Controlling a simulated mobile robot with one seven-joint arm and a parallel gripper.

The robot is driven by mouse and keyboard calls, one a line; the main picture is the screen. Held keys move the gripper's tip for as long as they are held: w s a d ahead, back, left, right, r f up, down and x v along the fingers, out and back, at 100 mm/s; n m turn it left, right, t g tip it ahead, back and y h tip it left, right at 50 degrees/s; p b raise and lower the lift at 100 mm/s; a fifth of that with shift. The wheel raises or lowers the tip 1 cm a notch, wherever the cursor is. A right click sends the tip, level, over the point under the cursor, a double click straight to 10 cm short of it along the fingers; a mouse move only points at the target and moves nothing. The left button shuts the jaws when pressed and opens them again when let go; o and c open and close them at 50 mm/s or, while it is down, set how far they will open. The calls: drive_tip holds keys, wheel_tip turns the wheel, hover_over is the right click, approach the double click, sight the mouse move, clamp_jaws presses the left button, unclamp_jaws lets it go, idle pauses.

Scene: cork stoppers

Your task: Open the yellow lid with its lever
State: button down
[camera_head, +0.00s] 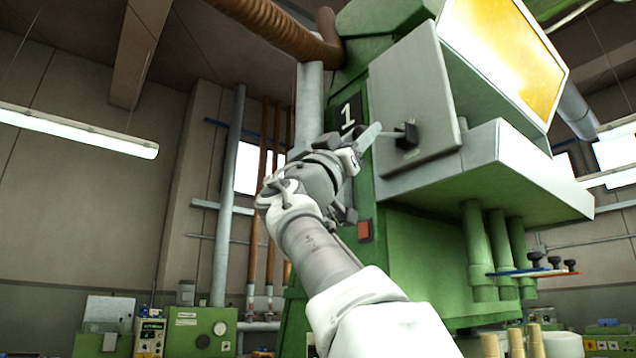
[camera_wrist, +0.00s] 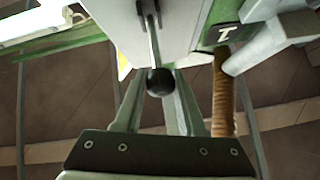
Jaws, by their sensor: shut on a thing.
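A yellow panel (camera_head: 505,50) in a pale frame, the only large yellow lid-like surface, sits high on the green machine at the upper right. The lever (camera_head: 405,135) stands out from a grey plate left of it. In the wrist view the lever is a thin grey rod with a black ball knob (camera_wrist: 160,82). My gripper (camera_head: 374,136) is up at the grey plate, left of the lever in the head view. In the wrist view my gripper's fingers (camera_wrist: 158,98) close in on the knob from both sides and are shut on it. The exact contact is partly hidden.
The grey plate (camera_head: 415,100) and a pale boxy ledge (camera_head: 500,155) stick out close to my gripper. A brown pipe (camera_head: 265,20) runs above. Green pipes (camera_head: 478,245) hang below the ledge. The space left of my arm is open.

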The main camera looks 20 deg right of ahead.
drive_tip(key=shift+w+d+f+b, duration=0.1)
drive_tip(key=shift+d+f+b, duration=0.15)
drive_tip(key=shift+f+b, duration=0.4)
drive_tip(key=shift+w+d+f+b, duration=0.15)
drive_tip(key=shift+d+f+b, duration=0.15)
drive_tip(key=shift+f+b, duration=0.3)
drive_tip(key=shift+w+d+f+b, duration=0.1)
drive_tip(key=shift+d+f+b, duration=0.15)
drive_tip(key=shift+f+b, duration=0.35)
drive_tip(key=shift+r, duration=0.1)
drive_tip(key=c, duration=0.5)
unclamp_jaws()
drive_tip(key=shift+d, duration=0.1)
drive_tip(key=b+v, duration=0.6)
drive_tip(key=v, duration=1.1)
drive_tip(key=shift+s+b, duration=0.1)
drive_tip(key=shift+b, duration=0.25)
